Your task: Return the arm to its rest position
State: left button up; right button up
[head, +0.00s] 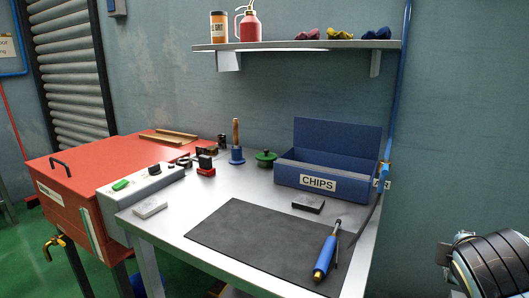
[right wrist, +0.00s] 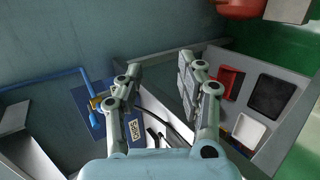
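My right gripper (right wrist: 160,66) shows in the right wrist view with its two fingers spread apart and nothing between them. In the head view only part of my right arm (head: 490,266) shows at the lower right edge, off to the right of the bench and touching nothing that I can see. The right gripper's fingers are not clearly visible there. My left arm and left gripper are not in the head view.
The metal bench (head: 180,221) carries a black mat (head: 250,238), a blue-handled tool (head: 326,257), a blue CHIPS bin (head: 320,184) and small tools. A shelf (head: 300,45) hangs above. A blue pipe (head: 397,90) runs down the wall. Trays (right wrist: 270,96) show at right in the wrist view.

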jog(key=s+a+f+m+g+y, duration=0.1)
jog(key=s+a+m+g+y, duration=0.2)
jog(key=s, duration=0.5)
jog(key=s+a+f+m+g+y, duration=0.15)
jog(key=s+m, duration=0.25)
jog(key=s, duration=0.4)
jog(key=s+a+f+m+g+y, duration=0.1)
jog(key=s+a+f+m+y, duration=0.2)
jog(key=s, duration=0.5)
notch_tip(320, 180, down, 28)
jog(key=s+d+m+g+h+b, duration=0.1)
jog(key=s+d+g+h, duration=0.1)
jog(key=s+d, duration=0.1)
jog(key=s+f+b, duration=0.1)
jog(key=s+f, duration=1.4)
jog(key=s, duration=0.2)
jog(key=shift+d+f, duration=0.15)
jog(key=shift+d, duration=0.2)
